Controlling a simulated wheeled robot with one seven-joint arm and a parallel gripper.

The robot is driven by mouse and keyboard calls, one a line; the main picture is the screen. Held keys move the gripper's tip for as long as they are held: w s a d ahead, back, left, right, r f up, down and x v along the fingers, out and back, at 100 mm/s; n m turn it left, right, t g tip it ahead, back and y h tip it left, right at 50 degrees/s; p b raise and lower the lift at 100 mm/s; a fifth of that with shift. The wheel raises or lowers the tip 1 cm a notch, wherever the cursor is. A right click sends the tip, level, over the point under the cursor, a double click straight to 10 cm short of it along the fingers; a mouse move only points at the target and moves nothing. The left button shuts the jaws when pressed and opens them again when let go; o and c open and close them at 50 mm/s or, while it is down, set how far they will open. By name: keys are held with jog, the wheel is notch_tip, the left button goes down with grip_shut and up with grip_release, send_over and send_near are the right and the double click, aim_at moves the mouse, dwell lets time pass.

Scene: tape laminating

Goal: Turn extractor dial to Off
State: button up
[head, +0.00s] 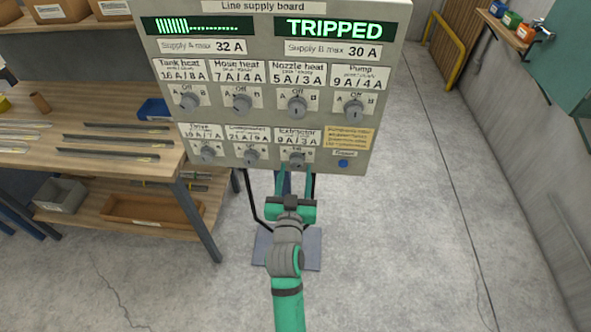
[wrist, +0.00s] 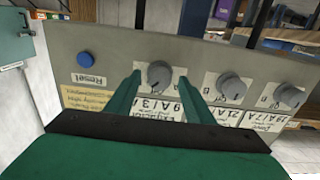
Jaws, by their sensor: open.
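The extractor dial (head: 296,159) is a grey round knob in the bottom row of the grey supply board (head: 384,60), under the label reading Extractor. My green gripper (head: 295,171) is right at it, just below the board. In the wrist view, which sees the board upside down, the extractor dial (wrist: 159,75) lies between the two open fingers of my gripper (wrist: 159,82). I see a gap on each side of the knob, so the fingers look apart from it. I cannot tell which mark the dial points to.
Other dials (head: 250,155) sit to its left and in the row above. A blue Reset button (head: 343,163) is to its right. The right display (head: 334,28) reads TRIPPED. A wooden workbench (head: 100,165) stands at left; floor at right is clear.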

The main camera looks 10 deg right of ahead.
jog(key=shift+x, duration=0.8)
jog(key=shift+c, duration=0.2)
jog(key=c, duration=1)
jog(key=shift+n, duration=0.4)
jog(key=n, duration=0.3)
jog(key=shift+d+n, duration=0.1)
jog(key=shift+n, duration=2.4)
